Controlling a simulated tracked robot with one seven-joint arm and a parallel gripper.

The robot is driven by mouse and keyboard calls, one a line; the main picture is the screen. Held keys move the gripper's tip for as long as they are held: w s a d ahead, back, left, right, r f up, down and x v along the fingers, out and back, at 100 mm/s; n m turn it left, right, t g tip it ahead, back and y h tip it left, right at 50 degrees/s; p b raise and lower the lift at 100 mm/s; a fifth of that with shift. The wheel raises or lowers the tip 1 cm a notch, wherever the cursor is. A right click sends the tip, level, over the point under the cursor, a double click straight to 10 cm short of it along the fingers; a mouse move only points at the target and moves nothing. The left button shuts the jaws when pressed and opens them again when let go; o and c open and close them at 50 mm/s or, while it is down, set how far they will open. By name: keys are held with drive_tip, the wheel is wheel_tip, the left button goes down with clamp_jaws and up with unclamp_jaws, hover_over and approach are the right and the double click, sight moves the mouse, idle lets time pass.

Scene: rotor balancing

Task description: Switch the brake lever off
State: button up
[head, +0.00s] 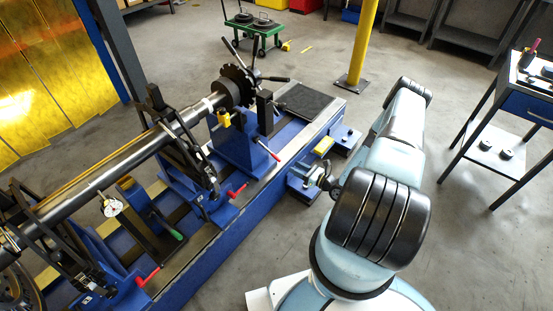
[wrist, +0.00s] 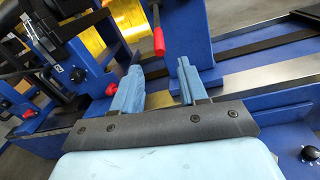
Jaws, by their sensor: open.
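The lever with a red grip (head: 272,154) on the side of the blue headstock pedestal appears to be the brake lever; no label shows. It slants down to the right in the head view. In the wrist view its red grip (wrist: 158,42) hangs down on a black rod, ahead of the gap between my fingers. My gripper (wrist: 158,66) is open and empty, apart from the lever. In the head view my gripper, partly hidden by my arm, is at the bench's right edge.
Two more red-gripped levers (head: 237,190) (head: 148,277) and a green grip (head: 175,235) line the blue bench. A long shaft (head: 130,155) runs along it, with a dial gauge (head: 112,207). A blue block with a knob (wrist: 310,154) is at lower right. A yellow post (head: 362,45) stands behind.

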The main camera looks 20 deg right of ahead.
sight(277, 158)
drive_tip(key=x, duration=1.1)
drive_tip(key=shift+w+a, duration=0.1)
drive_tip(key=shift+w, duration=0.05)
clamp_jaws()
idle(0.3)
